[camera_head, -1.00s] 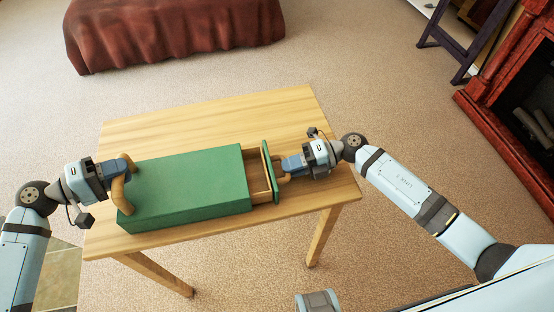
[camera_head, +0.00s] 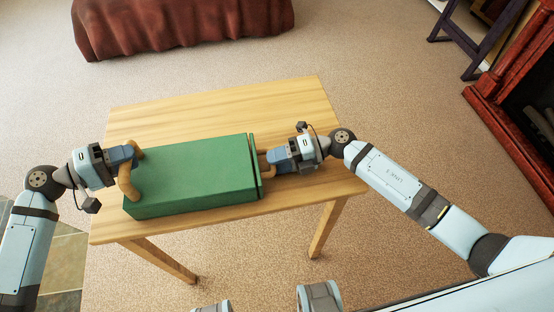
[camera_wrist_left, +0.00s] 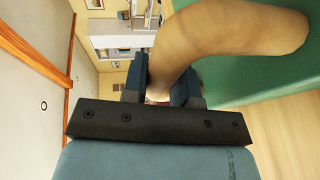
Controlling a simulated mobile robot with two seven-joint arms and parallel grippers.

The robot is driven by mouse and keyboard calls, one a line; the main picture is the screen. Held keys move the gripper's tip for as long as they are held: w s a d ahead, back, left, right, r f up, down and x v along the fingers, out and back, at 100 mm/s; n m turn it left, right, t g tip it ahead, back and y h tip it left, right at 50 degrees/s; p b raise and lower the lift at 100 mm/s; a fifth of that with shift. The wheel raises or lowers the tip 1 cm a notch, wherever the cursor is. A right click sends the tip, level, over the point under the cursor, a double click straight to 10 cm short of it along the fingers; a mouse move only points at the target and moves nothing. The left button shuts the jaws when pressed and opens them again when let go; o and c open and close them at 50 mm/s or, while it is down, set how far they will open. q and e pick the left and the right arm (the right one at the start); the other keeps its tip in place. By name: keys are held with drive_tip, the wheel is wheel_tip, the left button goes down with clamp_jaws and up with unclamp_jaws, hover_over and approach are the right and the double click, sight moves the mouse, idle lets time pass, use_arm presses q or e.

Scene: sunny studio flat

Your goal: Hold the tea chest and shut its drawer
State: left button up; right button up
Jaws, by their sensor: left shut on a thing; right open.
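The green tea chest (camera_head: 190,178) lies on the wooden table (camera_head: 220,104). Its drawer front (camera_head: 255,166) is at the right end, nearly against the body with a thin dark gap. A tan curved handle (camera_head: 128,178) is on the chest's left end. My left gripper (camera_head: 132,160) is shut on this handle. In the left wrist view the handle (camera_wrist_left: 215,45) passes between the fingers, beside the green chest side (camera_wrist_left: 250,75). My right gripper (camera_head: 270,158) is open at the drawer front, close to its tan knob, which is mostly hidden by the fingers.
A sofa with a dark red cover (camera_head: 180,22) stands at the back. A red fireplace (camera_head: 510,85) and a dark folding frame (camera_head: 465,45) are at the right. The table is bare behind the chest, and carpet surrounds it.

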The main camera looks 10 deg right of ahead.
drive_tip(key=v, duration=1.2)
use_arm(q)
drive_tip(key=o, duration=0.9)
drive_tip(key=shift+o, duration=0.2)
drive_tip(key=v, duration=1.2)
drive_tip(key=o, duration=0.5)
